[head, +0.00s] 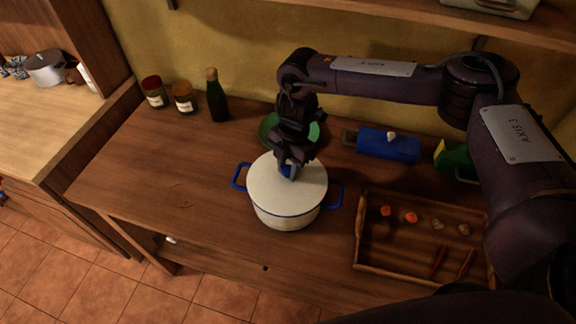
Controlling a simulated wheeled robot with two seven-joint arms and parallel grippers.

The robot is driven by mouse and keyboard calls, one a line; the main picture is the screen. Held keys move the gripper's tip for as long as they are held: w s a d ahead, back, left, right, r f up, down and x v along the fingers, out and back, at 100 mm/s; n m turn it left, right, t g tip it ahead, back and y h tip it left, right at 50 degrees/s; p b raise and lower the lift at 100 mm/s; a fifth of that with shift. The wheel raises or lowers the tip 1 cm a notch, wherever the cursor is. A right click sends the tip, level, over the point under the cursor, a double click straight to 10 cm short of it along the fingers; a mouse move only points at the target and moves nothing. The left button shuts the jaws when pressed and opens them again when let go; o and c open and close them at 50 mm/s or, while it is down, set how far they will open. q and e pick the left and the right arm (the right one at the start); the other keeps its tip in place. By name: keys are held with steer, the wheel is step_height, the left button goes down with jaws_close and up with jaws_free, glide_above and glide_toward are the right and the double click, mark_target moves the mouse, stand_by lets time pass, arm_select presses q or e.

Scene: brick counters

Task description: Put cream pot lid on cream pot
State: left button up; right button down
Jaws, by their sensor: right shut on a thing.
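The cream pot (287,217) stands on the wooden counter, with a blue handle on each side. The cream pot lid (262,180) lies over the pot's top and looks level, covering the opening. From this angle I cannot tell whether it rests fully on the rim. My right gripper (290,172) comes down from above and is shut on the lid's blue knob, which its fingers partly hide. My left gripper is not in view.
A green plate (268,128) lies behind the pot. A wooden tray (358,232) with small food pieces is at the right. A blue box-like object (385,147), two jars and a green bottle (216,100) stand at the back. The counter left of the pot is clear.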

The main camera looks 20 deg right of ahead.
steer(key=shift+f, duration=0.1)
stand_by(0.5)
steer(key=c, duration=0.5)
jaws_free()
steer(key=shift+r+p, duration=2.85)
steer(key=shift+r, duration=0.7)
steer(key=shift+f, duration=0.1)
